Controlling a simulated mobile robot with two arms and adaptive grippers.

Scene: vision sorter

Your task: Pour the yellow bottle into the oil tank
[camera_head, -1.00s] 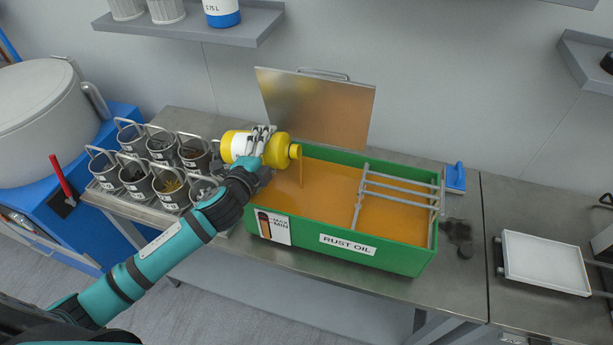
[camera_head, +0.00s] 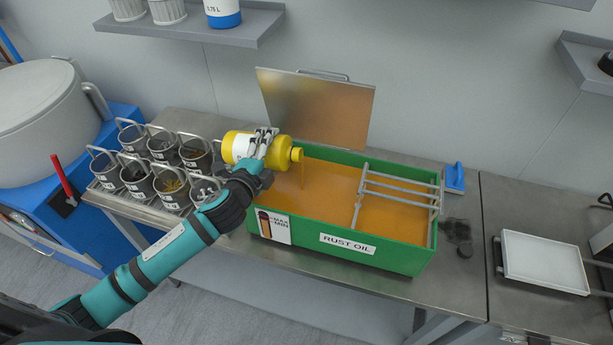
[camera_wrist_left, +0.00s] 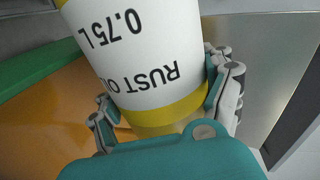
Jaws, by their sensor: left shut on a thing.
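The yellow bottle (camera_head: 281,151) with a white label lies tipped on its side over the left end of the oil tank, its mouth to the right. A thin stream of orange liquid falls from its mouth into the tank. My left gripper (camera_head: 263,146) is shut around the bottle's body. In the left wrist view the bottle's label (camera_wrist_left: 145,50) reads "0.75 L" and "RUST O...", upside down, between the fingers (camera_wrist_left: 165,105). The oil tank (camera_head: 390,256) is a green box marked "RUST OIL", holding orange liquid, with a MAX/MIN gauge on its front. My right gripper is not in view.
The tank's metal lid (camera_head: 316,108) stands open behind it. A metal rack (camera_head: 400,192) sits in the tank's right half. Several metal baskets with small parts (camera_head: 168,184) stand to the left. A blue-handled tool (camera_head: 455,178) and white tray (camera_head: 543,262) are to the right.

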